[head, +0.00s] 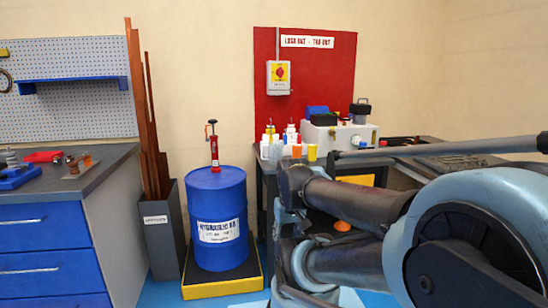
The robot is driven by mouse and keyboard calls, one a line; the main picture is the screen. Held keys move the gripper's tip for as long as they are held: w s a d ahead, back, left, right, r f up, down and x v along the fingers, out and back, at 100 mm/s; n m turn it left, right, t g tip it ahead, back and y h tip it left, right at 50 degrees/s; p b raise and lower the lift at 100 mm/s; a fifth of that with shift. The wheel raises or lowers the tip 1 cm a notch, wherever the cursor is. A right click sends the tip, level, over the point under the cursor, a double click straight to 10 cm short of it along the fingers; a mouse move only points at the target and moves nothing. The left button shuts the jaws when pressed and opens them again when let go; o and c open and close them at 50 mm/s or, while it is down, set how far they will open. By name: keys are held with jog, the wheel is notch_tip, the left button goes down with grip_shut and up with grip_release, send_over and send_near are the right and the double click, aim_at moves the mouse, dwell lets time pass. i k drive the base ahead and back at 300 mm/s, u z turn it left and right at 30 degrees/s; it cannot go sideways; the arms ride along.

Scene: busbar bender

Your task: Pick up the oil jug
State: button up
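I cannot pick out the oil jug for certain. Several small white bottles (275,151) with coloured tops stand at the left end of the dark workbench by the red panel. My arm fills the lower right and hides much of the bench front and right side. I cannot make out my gripper's fingers.
A blue oil drum (217,244) with a red hand pump (213,148) stands on a yellow-edged tray (222,290). A grey bin (160,249) holds tall copper bars. A blue-drawer cabinet (45,241) is at the left. Orange and yellow cups (311,152) stand near the bottles.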

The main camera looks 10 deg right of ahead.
aim_at(276, 146)
jog(key=k, duration=0.65)
jog(key=u, duration=0.6)
jog(key=i, duration=1.7)
jog(key=z, duration=0.15)
